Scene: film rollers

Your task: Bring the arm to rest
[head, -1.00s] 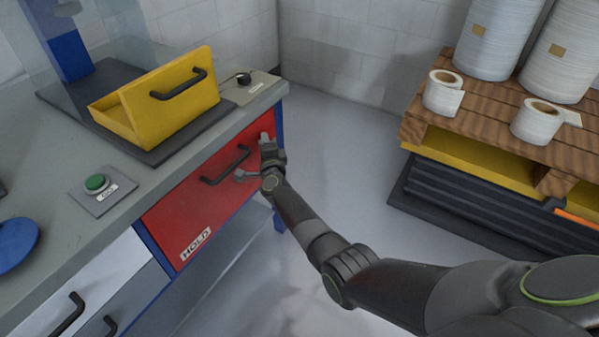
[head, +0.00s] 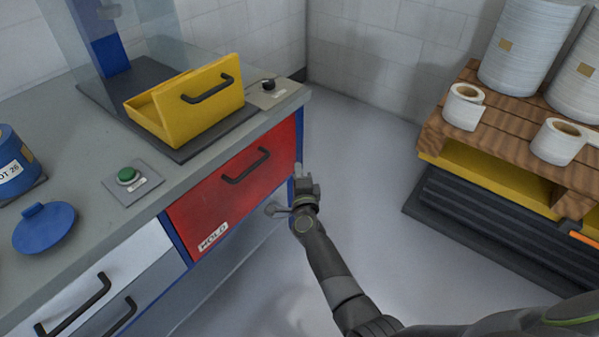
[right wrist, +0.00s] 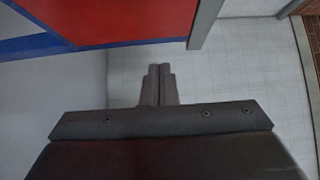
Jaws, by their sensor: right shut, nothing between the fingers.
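My left gripper is in neither view.
The grey bench (head: 90,150) holds a yellow tray with handle (head: 190,105), a green button (head: 128,176), a blue lid (head: 44,228) and a blue can (head: 12,165). A wooden pallet (head: 480,125) with paper rolls stands at right. Open floor (head: 365,190) lies between.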

